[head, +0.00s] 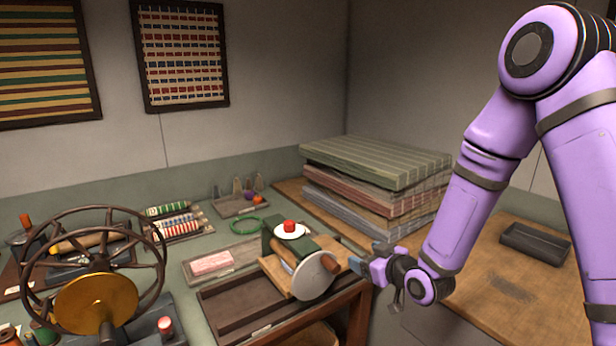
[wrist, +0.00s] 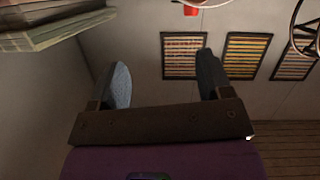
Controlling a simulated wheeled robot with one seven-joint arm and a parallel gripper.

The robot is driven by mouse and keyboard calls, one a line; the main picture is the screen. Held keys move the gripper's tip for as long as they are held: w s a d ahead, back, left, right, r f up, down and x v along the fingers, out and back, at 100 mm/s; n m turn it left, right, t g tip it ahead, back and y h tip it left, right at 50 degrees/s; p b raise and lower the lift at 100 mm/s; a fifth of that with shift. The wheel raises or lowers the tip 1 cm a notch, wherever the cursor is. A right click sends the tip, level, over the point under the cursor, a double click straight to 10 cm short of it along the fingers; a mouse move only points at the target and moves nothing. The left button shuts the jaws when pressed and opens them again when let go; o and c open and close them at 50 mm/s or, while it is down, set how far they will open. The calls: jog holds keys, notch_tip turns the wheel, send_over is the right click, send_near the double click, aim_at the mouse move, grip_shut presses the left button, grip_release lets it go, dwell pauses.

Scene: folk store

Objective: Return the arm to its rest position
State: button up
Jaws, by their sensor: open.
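My purple arm comes in from the right in the head view and reaches down to the table's front edge. My gripper (head: 378,280) is beside the green hand-cranked device (head: 290,245), just right of its wooden base. In the wrist view my gripper (wrist: 165,82) shows two fingers spread wide apart with nothing between them. Behind the fingers are a wall and framed striped textiles (wrist: 185,55). Whether the gripper touches the device's base or handle, I cannot tell.
Stacked folded textiles (head: 380,170) stand at the back corner. A dark empty tray (head: 535,243) sits on the right-hand wooden table (head: 480,270). A spoked wheel (head: 60,240) with a brass disc stands at left. A pink block (head: 212,263) lies in a tray. The right table's middle is mostly clear.

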jog(key=s+d+r+m+g+h, duration=0.25)
jog(key=s+d+r, duration=0.3)
jog(key=r, duration=0.35)
jog(key=s+d+r+m+g+h, duration=0.1)
jog(key=s+d+r+h, duration=0.3)
jog(key=d+r, duration=0.3)
jog(key=s+d+r+m+g, duration=0.1)
jog(key=s+r, duration=0.2)
jog(key=s, duration=0.4)
jog(key=s+d+r+m+g, duration=0.1)
jog(key=s+r+m, duration=0.1)
jog(key=s, duration=0.6)
jog(key=s+d+r+m+g+h, duration=0.1)
jog(key=s+r, duration=0.3)
jog(key=s, duration=0.4)
jog(key=shift+g, duration=0.45)
jog(key=shift+r, duration=0.1)
